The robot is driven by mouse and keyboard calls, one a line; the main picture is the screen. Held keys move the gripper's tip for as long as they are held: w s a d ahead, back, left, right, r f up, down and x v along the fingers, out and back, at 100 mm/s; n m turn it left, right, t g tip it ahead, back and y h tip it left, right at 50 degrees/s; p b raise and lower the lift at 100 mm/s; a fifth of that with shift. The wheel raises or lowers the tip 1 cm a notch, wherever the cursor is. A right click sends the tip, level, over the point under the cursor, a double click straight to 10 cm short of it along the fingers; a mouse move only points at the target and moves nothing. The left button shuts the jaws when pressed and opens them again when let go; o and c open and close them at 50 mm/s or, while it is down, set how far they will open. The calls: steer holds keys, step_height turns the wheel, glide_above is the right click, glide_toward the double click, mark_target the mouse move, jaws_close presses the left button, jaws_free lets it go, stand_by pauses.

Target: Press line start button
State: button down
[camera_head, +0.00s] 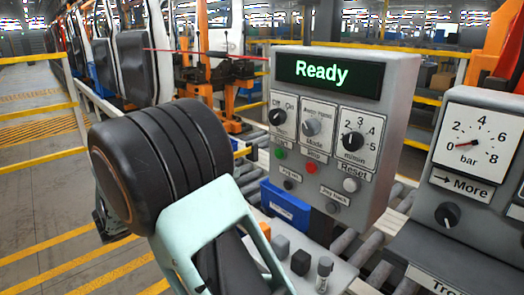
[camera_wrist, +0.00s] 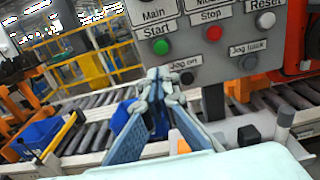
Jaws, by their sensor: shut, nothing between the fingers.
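The grey control panel (camera_head: 393,100) stands upright with a lit display (camera_head: 327,73) reading "Ready". The round green button (camera_head: 280,153) sits at its lower left; it also shows in the wrist view (camera_wrist: 161,47) under the label "Start". A red button (camera_head: 310,167) labelled "Stop" is to its right. In the wrist view my gripper (camera_wrist: 160,78) is shut and empty, and its fingertips appear just below the green button, beside the dark "Jog on" button (camera_wrist: 180,75). I cannot tell whether they touch the panel. In the head view my arm hides the fingertips.
A white reset button (camera_head: 351,185) and a dark jog back button (camera_head: 332,207) are on the panel. A pressure gauge (camera_head: 474,140) stands at right. A blue bin (camera_head: 286,206) and rollers lie below and behind the panel.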

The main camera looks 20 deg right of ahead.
steer(key=shift+s, duration=0.1)
stand_by(0.3)
steer(key=p, duration=0.2)
glide_toward(278, 154)
steer(key=x, duration=0.7)
